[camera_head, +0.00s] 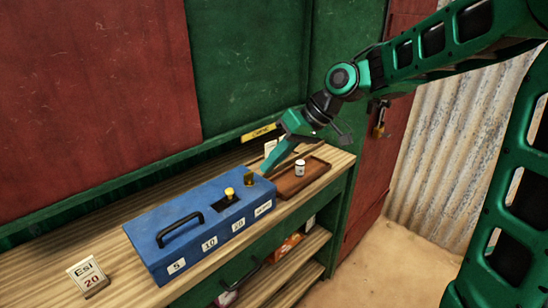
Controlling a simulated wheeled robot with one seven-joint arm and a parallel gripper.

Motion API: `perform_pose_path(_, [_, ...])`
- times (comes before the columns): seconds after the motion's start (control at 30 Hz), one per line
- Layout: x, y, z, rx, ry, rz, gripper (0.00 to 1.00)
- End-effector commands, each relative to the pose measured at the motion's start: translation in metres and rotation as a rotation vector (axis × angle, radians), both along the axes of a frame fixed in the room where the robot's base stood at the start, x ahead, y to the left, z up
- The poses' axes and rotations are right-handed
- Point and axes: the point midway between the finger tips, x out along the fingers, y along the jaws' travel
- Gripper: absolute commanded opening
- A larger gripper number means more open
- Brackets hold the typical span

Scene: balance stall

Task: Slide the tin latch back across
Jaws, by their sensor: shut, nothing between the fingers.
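A blue tin (175,243) with a black handle and number labels on its front stands on the wooden counter. Small yellow-brass parts sit on its top: a round knob (229,192) beside a dark opening, and an upright brass piece (249,179) nearer the right end. I cannot tell for certain which of them is the latch. My gripper (266,172) is shut and empty, pointing down at the tin's right end, close by the upright brass piece. Whether its fingertips touch the tin or that piece is unclear.
A brown tray (316,178) with a small white container (300,167) lies right of the tin. A price card (88,277) reading 20 stands at the left. Shelves below the counter hold goods. A padlock (379,122) hangs on the red door.

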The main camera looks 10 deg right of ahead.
Motion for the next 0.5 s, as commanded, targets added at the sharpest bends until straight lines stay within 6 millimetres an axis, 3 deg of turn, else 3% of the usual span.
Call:
perform_pose_path(0.3, [0.009, 0.035, -0.048, -0.001, 0.004, 0.001, 0.0])
perform_pose_path(0.5, [-0.001, 0.059, -0.044, -0.002, -0.001, 0.002, 0.0])
